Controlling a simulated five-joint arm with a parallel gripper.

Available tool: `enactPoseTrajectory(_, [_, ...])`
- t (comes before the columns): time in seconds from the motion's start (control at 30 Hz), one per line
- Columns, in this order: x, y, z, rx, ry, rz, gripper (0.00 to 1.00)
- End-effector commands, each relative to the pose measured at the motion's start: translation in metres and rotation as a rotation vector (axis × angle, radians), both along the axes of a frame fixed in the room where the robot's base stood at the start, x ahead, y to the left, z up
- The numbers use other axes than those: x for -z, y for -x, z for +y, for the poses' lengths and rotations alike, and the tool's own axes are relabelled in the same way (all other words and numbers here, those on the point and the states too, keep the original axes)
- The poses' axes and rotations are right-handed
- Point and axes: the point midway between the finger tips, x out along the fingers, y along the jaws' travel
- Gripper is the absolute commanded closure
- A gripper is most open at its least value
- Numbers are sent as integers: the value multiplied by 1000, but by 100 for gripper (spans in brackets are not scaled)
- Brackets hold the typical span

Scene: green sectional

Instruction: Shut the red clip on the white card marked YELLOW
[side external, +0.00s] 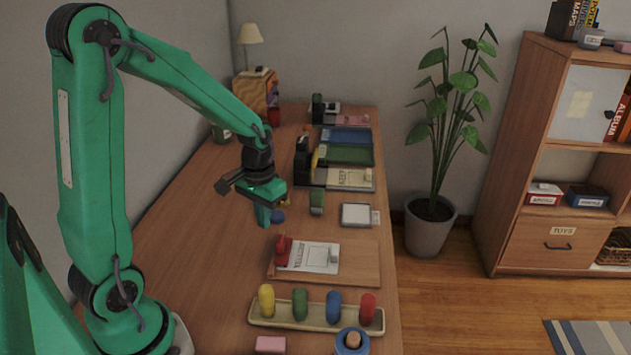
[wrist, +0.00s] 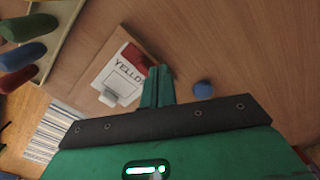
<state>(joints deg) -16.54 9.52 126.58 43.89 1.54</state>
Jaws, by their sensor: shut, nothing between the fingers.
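The white card marked YELLOW (wrist: 118,80) lies on a wooden board (side external: 358,270); it also shows in the side view (side external: 318,258). The red clip (side external: 282,248) stands at the card's left end in the side view, and it shows in the wrist view (wrist: 134,56) beside the lettering. I cannot tell whether its jaws are open or shut. My gripper (side external: 264,219) is shut and empty, above the table behind the clip and apart from it. In the wrist view the closed fingers (wrist: 157,80) appear close to the board's edge and partly cover it.
A tray (side external: 315,323) with yellow, green, blue and red upright pieces stands in front of the board. A pink block (side external: 271,345) and a blue ring-shaped thing (side external: 352,342) lie nearer. A small blue thing (wrist: 203,89) is near my gripper. The table's left side is clear.

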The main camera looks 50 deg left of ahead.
Motion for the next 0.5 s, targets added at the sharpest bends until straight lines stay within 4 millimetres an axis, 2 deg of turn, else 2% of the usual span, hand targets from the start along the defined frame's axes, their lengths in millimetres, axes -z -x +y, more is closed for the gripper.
enactPoseTrajectory(0.5, [-23,0,0,0,0,-1,100])
